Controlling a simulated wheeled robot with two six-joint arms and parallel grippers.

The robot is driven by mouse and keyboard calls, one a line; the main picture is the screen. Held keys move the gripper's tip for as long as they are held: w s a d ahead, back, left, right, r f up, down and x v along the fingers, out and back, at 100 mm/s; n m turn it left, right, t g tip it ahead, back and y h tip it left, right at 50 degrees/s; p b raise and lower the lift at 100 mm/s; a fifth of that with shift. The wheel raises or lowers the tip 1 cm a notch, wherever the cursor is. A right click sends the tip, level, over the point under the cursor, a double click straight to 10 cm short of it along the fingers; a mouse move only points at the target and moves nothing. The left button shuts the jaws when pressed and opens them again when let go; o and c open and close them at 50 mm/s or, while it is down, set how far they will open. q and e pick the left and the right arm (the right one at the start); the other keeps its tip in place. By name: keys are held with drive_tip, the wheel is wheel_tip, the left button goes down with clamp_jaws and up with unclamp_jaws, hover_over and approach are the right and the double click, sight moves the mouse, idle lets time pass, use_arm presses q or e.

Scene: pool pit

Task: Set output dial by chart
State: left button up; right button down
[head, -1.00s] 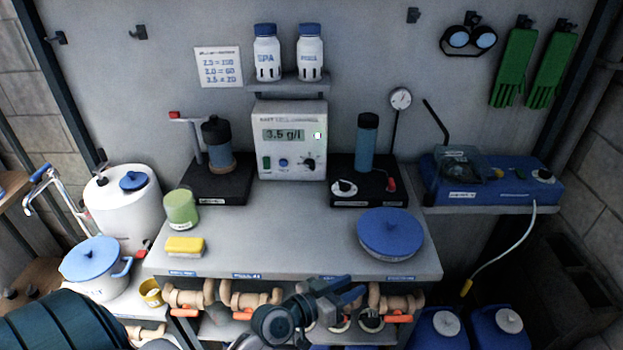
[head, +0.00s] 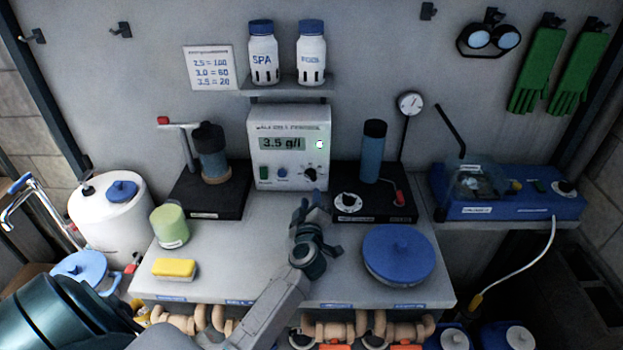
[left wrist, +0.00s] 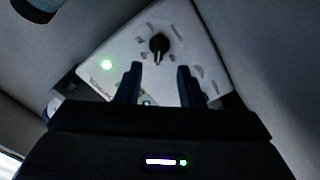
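The white control box (head: 288,150) stands at the back of the bench. Its display (head: 282,143) reads 3.5 g/l. The black output dial (head: 310,174) is at its lower right; it also shows in the left wrist view (left wrist: 158,45). The chart (head: 210,67) on the wall reads 2.5 = 100, 3.0 = 60, 3.5 = 20. My left gripper (head: 312,196) is just in front of and below the dial. In the left wrist view its fingers (left wrist: 157,82) are apart and empty, with the dial beyond the gap. The dial's scale is too small to read. My right gripper is out of view.
Right of the box stands a black base (head: 375,204) with a blue cylinder (head: 372,150), a white knob and a red lever. A blue-lidded pot (head: 398,254) is at front right. A yellow sponge (head: 175,269) and green cup (head: 170,226) are at left. Front middle bench is crossed by my arm.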

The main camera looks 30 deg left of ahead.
sight(311, 179)
use_arm(q)
drive_tip(key=x, duration=0.7)
drive_tip(key=shift+w+a, duration=0.2)
drive_tip(key=shift+w, duration=0.15)
drive_tip(key=shift+w+a, duration=0.25)
drive_tip(key=shift+w, duration=0.2)
drive_tip(key=c, duration=0.6)
drive_tip(key=shift+p, duration=0.3)
